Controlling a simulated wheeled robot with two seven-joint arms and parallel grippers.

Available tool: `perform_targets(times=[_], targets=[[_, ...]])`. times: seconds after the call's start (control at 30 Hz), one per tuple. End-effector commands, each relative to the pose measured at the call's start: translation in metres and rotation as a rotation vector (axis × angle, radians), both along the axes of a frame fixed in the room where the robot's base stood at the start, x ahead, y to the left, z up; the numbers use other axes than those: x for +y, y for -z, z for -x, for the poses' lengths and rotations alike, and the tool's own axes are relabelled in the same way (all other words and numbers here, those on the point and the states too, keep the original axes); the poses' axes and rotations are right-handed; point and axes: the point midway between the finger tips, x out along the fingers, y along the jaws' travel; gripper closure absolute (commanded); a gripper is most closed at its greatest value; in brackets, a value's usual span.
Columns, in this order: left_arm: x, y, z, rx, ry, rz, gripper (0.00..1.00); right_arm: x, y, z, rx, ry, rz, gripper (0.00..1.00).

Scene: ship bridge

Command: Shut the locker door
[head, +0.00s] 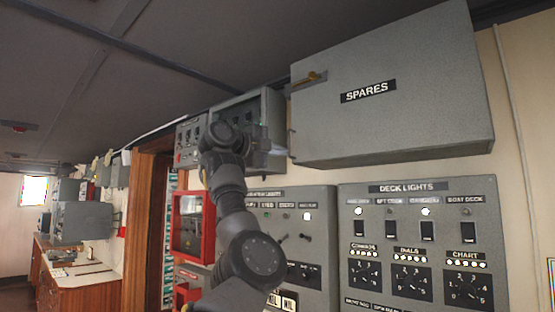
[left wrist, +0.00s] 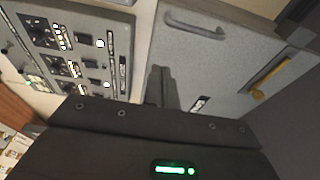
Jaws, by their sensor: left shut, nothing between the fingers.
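The locker is a grey wall box whose door (head: 385,105) carries the word SPARES, high on the right in the head view. A brass latch (head: 309,78) sits at its upper left. In the left wrist view the grey door (left wrist: 195,60) fills the right part, with a bar handle (left wrist: 195,24) and the brass latch (left wrist: 268,80). I cannot tell how far the door stands open. My left gripper (left wrist: 159,72) is shut and empty, its fingers in front of the grey surface; contact cannot be told. In the head view its fingers are unclear beyond my arm. My right gripper is not in view.
The deck lights panel (head: 420,230) with switches and dials is below the locker. Another grey box (head: 245,105) stands left of it, partly behind my arm. A red-framed cabinet (head: 190,228) is further left. A counter (head: 85,272) lies at the far left.

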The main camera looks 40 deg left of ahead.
Motion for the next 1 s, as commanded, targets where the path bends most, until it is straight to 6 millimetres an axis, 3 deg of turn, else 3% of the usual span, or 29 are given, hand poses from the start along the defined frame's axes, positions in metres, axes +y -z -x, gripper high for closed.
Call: perform_targets(times=[0.03,0.2,0.4,1.0], targets=[[0.012,0.004,0.012,-0.005,-0.004,0.003,1.00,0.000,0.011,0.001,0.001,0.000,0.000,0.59],[0.038,0.002,0.040,-0.003,-0.005,0.005,1.00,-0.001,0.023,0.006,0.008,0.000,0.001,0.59],[0.057,0.000,0.061,-0.002,-0.006,0.002,1.00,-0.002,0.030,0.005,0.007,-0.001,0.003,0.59],[0.063,-0.001,0.068,-0.002,-0.005,0.002,1.00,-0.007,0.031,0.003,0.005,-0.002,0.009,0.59]])
